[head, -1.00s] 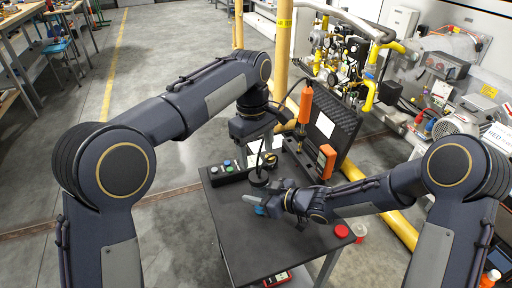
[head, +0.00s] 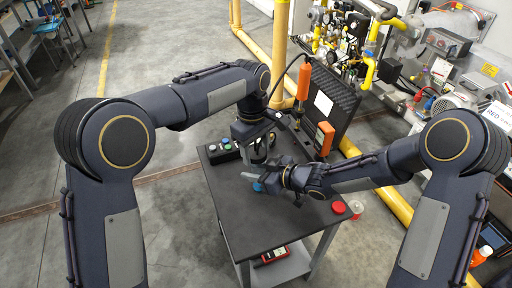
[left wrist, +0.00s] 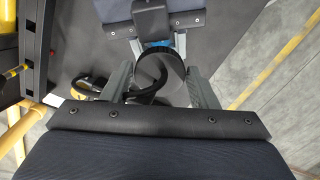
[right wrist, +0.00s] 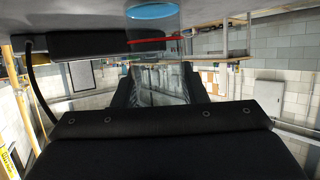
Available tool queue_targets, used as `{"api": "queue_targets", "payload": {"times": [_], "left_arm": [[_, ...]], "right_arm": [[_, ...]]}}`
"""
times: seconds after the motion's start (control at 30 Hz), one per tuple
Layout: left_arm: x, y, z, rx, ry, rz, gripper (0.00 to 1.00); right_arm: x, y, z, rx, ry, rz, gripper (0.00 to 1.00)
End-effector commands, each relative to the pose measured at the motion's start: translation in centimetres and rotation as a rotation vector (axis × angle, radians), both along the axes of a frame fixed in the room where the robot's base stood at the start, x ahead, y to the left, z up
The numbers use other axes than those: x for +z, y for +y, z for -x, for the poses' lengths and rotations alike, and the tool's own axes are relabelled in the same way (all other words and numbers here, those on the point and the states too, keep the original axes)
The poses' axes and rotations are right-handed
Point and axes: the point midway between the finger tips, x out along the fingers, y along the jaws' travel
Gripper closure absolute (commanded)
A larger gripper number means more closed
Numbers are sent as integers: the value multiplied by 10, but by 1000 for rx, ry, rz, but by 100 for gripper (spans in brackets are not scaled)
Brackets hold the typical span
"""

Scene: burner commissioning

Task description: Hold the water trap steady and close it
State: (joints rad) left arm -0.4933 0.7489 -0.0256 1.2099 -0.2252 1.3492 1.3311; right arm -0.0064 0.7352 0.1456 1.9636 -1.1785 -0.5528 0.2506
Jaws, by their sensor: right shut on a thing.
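The water trap (left wrist: 160,80) shows in the left wrist view as an upright cylinder with a dark ribbed rim, with blue below it. In the head view, a bit of its blue part (head: 258,187) shows over the cart top. My right gripper (head: 262,181) is shut on the trap's clear body (right wrist: 160,85) from the side. My left gripper (head: 254,140) points down above it. In the left wrist view its fingers (left wrist: 160,72) stand apart on either side of the dark rim, with narrow gaps. Whether the rim part is seated is hidden.
The black cart top (head: 275,225) is mostly clear at the front. A black hose (left wrist: 100,92) loops beside the trap. A button box (head: 222,151), an open case (head: 338,105), an orange device (head: 324,138), a red lid (head: 338,207) and a clear jar (head: 355,207) stand around.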

Motion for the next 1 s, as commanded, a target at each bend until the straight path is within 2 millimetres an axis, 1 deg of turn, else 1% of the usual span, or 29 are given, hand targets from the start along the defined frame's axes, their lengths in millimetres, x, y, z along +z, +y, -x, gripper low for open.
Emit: {"api": "queue_targets", "payload": {"times": [0.03, 0.23, 0.33, 0.5, 0.57, 0.83, 0.87, 1.0], "left_arm": [[0, 0, 0, 0, 0, 0, 53], [0, 0, 0, 0, 0, 0, 79], [0, 0, 0, -29, -2, 1, 79], [0, 0, 0, -238, -15, 8, 79], [0, 0, 0, -282, -18, 10, 79], [0, 0, 0, -298, -20, 10, 79], [0, 0, 0, -298, -19, 10, 49], [0, 0, 0, -297, -20, 10, 31]], "right_arm": [[1, 0, 0, 0, -1, -1, 100], [1, 0, 0, 0, -1, -1, 100], [0, 0, 0, 0, -1, -1, 100], [0, 0, 0, 0, -1, -1, 100], [0, 0, 0, 0, -1, -1, 100], [0, 0, 0, 0, -1, -1, 100], [0, 0, 0, -1, -1, -1, 100], [0, 0, 0, -1, -1, -1, 100]]}}
